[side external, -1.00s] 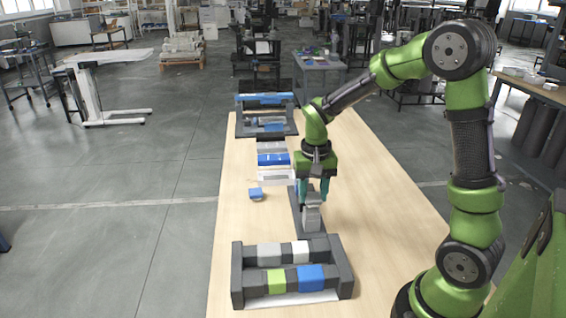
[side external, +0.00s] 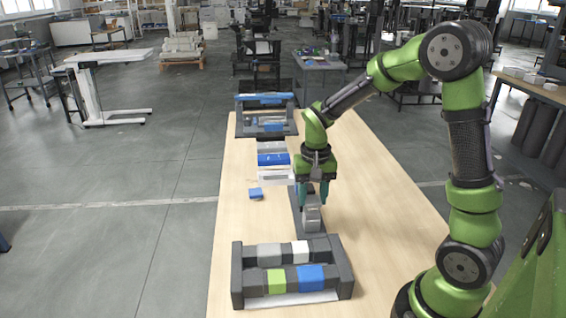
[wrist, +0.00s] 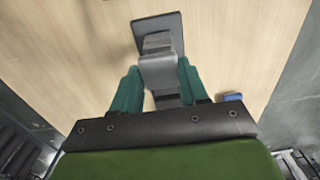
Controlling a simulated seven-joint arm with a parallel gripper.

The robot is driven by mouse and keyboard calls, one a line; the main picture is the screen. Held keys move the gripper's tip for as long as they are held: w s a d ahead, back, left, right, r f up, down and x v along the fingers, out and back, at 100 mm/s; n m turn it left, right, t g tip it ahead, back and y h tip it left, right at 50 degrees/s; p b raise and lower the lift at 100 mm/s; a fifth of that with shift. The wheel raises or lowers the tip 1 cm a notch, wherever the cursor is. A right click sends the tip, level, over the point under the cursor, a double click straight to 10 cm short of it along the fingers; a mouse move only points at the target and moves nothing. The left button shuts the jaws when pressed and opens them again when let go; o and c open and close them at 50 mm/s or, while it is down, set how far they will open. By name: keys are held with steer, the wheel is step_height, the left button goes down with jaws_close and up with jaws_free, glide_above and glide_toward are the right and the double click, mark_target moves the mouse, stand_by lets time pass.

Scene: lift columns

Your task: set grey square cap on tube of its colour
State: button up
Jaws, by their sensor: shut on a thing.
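My gripper (side external: 312,196) points down over the long dark base plate (side external: 318,233) on the table, its teal fingers shut on a grey piece that looks like the square cap (wrist: 158,72). In the wrist view the cap sits between the two fingers. A grey block (side external: 312,225), perhaps the grey tube, stands on the plate at or just beyond the fingertips; it also shows in the wrist view (wrist: 157,41). I cannot tell whether cap and block touch. The fingers hide part of both.
A dark rack (side external: 237,275) holding grey, white, green and blue pieces lies at the front. A small blue piece (side external: 255,193) lies left of my gripper. Blue and white blocks (side external: 273,160) and another rack (side external: 239,128) stand behind. The table's right side is clear.

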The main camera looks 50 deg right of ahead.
steer(key=shift+f, duration=0.55)
stand_by(1.2)
steer(key=o, duration=1.6)
steer(key=shift+r, duration=3.75)
